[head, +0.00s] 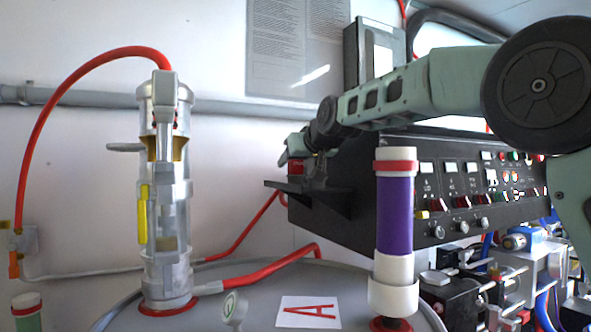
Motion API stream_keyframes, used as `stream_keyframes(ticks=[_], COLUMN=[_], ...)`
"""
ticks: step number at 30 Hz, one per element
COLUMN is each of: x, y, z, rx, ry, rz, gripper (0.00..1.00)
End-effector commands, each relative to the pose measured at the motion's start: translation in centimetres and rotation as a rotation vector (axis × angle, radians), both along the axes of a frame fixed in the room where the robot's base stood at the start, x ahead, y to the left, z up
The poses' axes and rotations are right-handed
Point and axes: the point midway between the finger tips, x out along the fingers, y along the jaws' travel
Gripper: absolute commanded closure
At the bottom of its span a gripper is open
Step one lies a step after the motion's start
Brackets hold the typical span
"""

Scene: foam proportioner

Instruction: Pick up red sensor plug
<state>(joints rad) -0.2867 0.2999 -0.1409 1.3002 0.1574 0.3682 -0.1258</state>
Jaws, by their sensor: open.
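A small red piece (295,168), which looks like the red sensor plug, is at the left end of the black control panel, just above a small black ledge (284,187). My arm reaches in from the right. My gripper (314,178) is dark, points down and is open at that ledge, close beside the red piece on its right. The fingers are small and dark against the black panel, so I cannot tell whether they touch the plug. Part of the plug's surroundings is hidden by my wrist.
A black panel (350,215) with switches and lamps stands behind my arm.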

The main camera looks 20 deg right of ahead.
Motion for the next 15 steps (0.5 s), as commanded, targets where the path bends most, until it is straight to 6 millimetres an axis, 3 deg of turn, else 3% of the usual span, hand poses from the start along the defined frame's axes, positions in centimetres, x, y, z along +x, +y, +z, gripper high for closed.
stream_keyframes(ticks=[4, 9, 15], x=[-0.03, -0.03, -0.04], y=[-0.01, -0.01, -0.02], z=[0.00, -0.01, 0.02], rx=[0.000, 0.000, 0.000], ry=[0.000, 0.000, 0.000], rz=[0.000, 0.000, 0.000], gripper=[0.48, 0.94, 0.94])
